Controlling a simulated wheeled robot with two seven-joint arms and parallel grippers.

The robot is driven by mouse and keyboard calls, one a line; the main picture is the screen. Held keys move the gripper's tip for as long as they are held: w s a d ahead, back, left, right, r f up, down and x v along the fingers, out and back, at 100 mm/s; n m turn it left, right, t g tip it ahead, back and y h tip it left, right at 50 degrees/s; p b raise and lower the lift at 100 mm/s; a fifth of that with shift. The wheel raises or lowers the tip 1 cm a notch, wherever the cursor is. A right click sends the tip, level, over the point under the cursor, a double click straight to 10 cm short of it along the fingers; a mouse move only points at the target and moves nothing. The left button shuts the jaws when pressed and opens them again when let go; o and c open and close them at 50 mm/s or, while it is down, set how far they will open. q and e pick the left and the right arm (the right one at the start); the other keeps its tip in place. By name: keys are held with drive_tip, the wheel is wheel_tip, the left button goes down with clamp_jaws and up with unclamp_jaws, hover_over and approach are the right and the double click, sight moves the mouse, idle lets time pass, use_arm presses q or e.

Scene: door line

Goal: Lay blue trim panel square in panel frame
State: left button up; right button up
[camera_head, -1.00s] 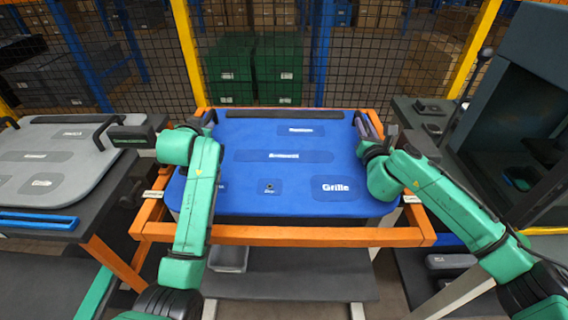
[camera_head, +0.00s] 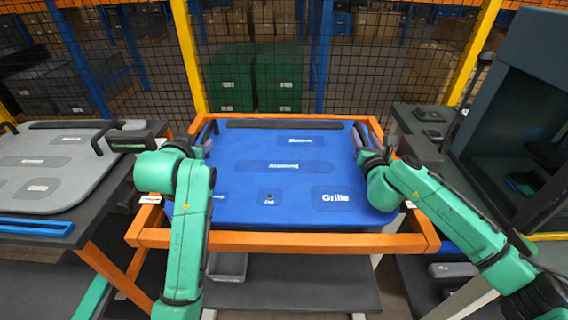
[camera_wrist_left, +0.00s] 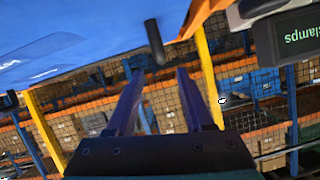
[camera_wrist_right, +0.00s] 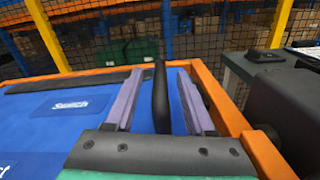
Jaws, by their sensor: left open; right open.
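The blue trim panel (camera_head: 240,190) lies within the orange panel frame (camera_head: 290,243), its edges looking roughly parallel to the rails in the head view. My arms hide parts of its sides. My left gripper (camera_head: 205,142) is open at the panel's left handle (camera_head: 211,128). In the left wrist view that handle's end (camera_wrist_left: 154,40) shows just beyond the gap between the open fingers (camera_wrist_left: 158,80). My right gripper (camera_head: 366,140) is open, and in the right wrist view its fingers (camera_wrist_right: 158,85) stand on either side of the black right handle (camera_wrist_right: 161,100), apparently without gripping it.
A grey panel (camera_head: 45,165) with black handles lies on a stand at the left, beside my left arm. A dark machine cabinet (camera_head: 520,120) stands at the right. A mesh fence (camera_head: 140,70) and green bins (camera_head: 278,80) are behind the frame.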

use_arm(q)
drive_tip(key=v, duration=0.4)
drive_tip(key=shift+s, duration=0.1)
use_arm(e)
drive_tip(key=shift+s, duration=0.1)
drive_tip(key=s, duration=1.2)
use_arm(q)
drive_tip(key=shift+r, duration=0.15)
use_arm(e)
drive_tip(key=shift+r, duration=0.1)
